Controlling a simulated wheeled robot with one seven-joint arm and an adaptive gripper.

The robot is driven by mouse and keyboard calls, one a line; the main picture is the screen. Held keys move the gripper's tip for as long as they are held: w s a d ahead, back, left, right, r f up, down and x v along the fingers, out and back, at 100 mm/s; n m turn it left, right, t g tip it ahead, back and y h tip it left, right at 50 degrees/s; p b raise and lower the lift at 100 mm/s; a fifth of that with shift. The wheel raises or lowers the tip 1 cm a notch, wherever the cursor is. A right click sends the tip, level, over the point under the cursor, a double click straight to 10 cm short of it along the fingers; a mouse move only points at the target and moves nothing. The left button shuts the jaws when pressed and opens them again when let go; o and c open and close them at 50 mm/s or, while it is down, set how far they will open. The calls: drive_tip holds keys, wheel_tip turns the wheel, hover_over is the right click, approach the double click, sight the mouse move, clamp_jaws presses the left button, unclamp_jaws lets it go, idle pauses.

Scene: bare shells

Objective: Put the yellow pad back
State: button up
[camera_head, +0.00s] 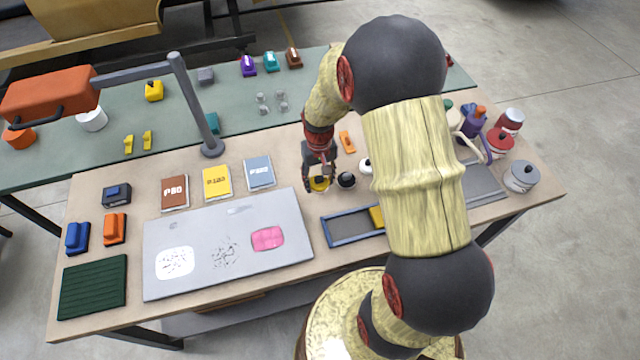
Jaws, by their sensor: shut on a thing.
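The yellow pad (319,185) is a small round yellow piece at the tips of my gripper (319,176). My gripper points down and is shut on it, over the tan table just behind the grey panel. The fingers cover part of the pad, and I cannot tell whether it touches the table. A black round pad (346,181) sits just to its right, and a white one with a dark top (365,165) is farther right, partly hidden by my arm.
A blue-framed tray (338,235) with a yellow block (377,217) lies front right, partly behind my arm. The grey panel (190,270) carries a pink patch (268,238). Sandpaper packs (217,181) lie left. A grey post (195,105) with an orange lamp head (48,92) rises behind.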

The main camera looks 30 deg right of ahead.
sight(320, 183)
drive_tip(key=f, duration=0.1)
drive_tip(key=w+d+f, duration=0.1)
drive_tip(key=w+f, duration=0.1)
drive_tip(key=shift+w+d+f, duration=0.2)
drive_tip(key=shift+d, duration=0.15)
drive_tip(key=shift+f+b, duration=0.45)
drive_tip(key=shift+f, duration=0.95)
drive_tip(key=shift+f, duration=0.2)
drive_tip(key=o, duration=1.2)
drive_tip(key=shift+r, duration=0.1)
